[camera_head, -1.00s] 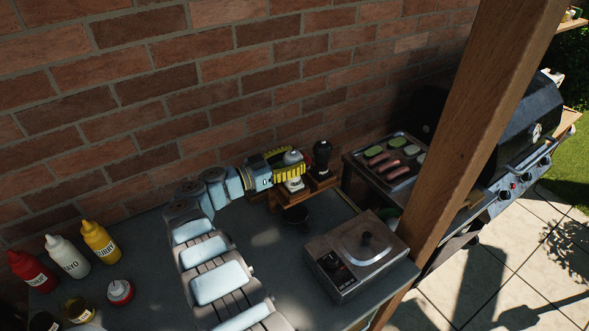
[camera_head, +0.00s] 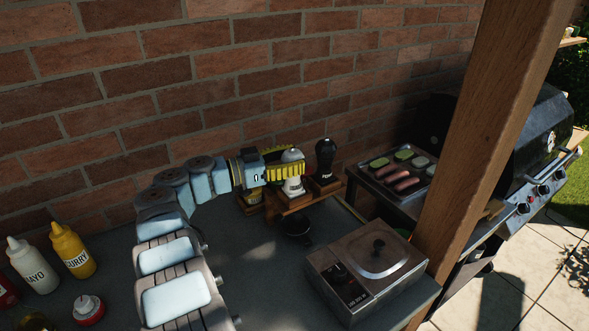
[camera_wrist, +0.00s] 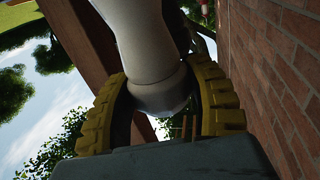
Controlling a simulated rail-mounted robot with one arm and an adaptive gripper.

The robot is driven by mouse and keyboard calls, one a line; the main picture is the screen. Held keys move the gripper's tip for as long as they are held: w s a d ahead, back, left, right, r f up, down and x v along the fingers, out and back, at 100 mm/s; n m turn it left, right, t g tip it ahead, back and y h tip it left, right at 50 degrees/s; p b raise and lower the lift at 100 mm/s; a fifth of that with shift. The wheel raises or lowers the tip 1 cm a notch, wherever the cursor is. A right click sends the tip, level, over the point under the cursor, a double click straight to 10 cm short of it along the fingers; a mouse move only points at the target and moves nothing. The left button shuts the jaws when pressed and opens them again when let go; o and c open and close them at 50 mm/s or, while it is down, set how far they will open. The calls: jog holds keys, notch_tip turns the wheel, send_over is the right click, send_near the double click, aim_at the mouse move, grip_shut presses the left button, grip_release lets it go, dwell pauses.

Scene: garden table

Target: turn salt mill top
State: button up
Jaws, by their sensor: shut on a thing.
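The white salt mill (camera_head: 293,187) stands upright on the wooden rack (camera_head: 296,203) near the brick wall. Its rounded white top (camera_head: 291,155) shows above my yellow fingers. My gripper (camera_head: 290,171) reaches in from the left and is shut on the mill. In the wrist view, the two yellow ridged fingers of my gripper (camera_wrist: 165,105) lie on either side of the white mill (camera_wrist: 150,50), around a narrow seam in it. The mill's far side is hidden. A dark pepper mill (camera_head: 325,158) stands just to the right on the rack.
A hot plate with a lid (camera_head: 368,268) sits on the grey table (camera_head: 255,270) in front. A dark cup (camera_head: 296,227) is by the rack. Sauce bottles (camera_head: 72,250) stand at the left. A wooden post (camera_head: 490,130) and a grill (camera_head: 545,130) are at the right.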

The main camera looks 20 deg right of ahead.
jog(key=shift+b, duration=0.4)
jog(key=o, duration=1.2)
jog(key=shift+a+f, duration=0.1)
jog(key=shift+a, duration=0.05)
jog(key=shift+o, duration=0.2)
jog(key=shift+s, duration=0.1)
jog(key=shift+r+p, duration=0.3)
jog(key=shift+p, duration=0.75)
jog(key=p, duration=0.3)
jog(key=shift+w+d+r+t+p, duration=0.25)
jog(key=shift+w+d+t+p, duration=0.05)
jog(key=shift+t+p, duration=0.1)
jog(key=n+p, duration=0.1)
jog(key=p, duration=0.5)
jog(key=shift+t, duration=0.4)
jog(key=p, duration=0.3)
jog(key=n+t+p, duration=0.1)
jog(key=p, duration=0.3)
jog(key=shift+s+f, duration=0.25)
jog(key=shift+f, duration=0.05)
jog(key=t+p, duration=0.1)
jog(key=p, duration=0.3)
jog(key=shift+n+t+y, duration=0.3)
